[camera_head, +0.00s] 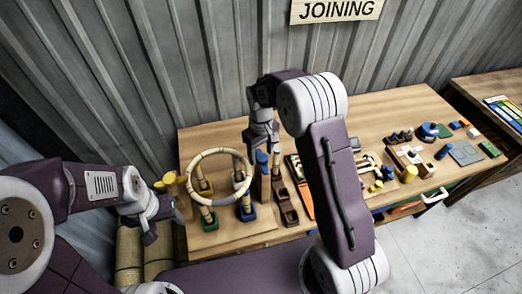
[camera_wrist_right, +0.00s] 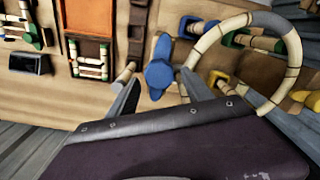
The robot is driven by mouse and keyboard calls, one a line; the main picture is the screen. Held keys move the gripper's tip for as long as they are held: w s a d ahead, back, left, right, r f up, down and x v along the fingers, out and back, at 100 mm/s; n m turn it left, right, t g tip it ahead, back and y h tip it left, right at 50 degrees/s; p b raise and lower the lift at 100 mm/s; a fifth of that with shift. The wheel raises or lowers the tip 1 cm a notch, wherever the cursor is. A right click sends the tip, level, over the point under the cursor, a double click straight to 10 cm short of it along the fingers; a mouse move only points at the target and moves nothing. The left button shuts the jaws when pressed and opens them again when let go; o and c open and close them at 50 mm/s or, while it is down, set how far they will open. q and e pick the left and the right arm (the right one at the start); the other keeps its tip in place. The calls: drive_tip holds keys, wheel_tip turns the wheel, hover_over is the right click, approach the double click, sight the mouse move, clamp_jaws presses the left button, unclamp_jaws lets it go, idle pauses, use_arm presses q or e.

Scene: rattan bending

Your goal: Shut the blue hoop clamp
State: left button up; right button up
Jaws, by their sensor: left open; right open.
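A blue-topped post (camera_head: 262,158) stands just right of the hoop. In the right wrist view its blue top (camera_wrist_right: 160,75) lies between the open fingers of my right gripper (camera_wrist_right: 160,90). I cannot tell whether they touch. My right gripper (camera_head: 264,147) is above that post. My left gripper (camera_head: 160,215) is open and empty, left of the hoop.
Yellow knobs (camera_head: 169,179) stand at the table's left edge near my left gripper. Brown blocks (camera_head: 286,207) and trays lie right of the hoop. Several small tools and a blue tape roll (camera_head: 429,130) lie at the right. A corrugated wall stands behind the table.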

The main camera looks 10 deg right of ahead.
drive_tip(key=shift+s+a+f, duration=0.1)
drive_tip(key=shift+s, duration=0.05)
drive_tip(key=c, duration=0.5)
clamp_jaws()
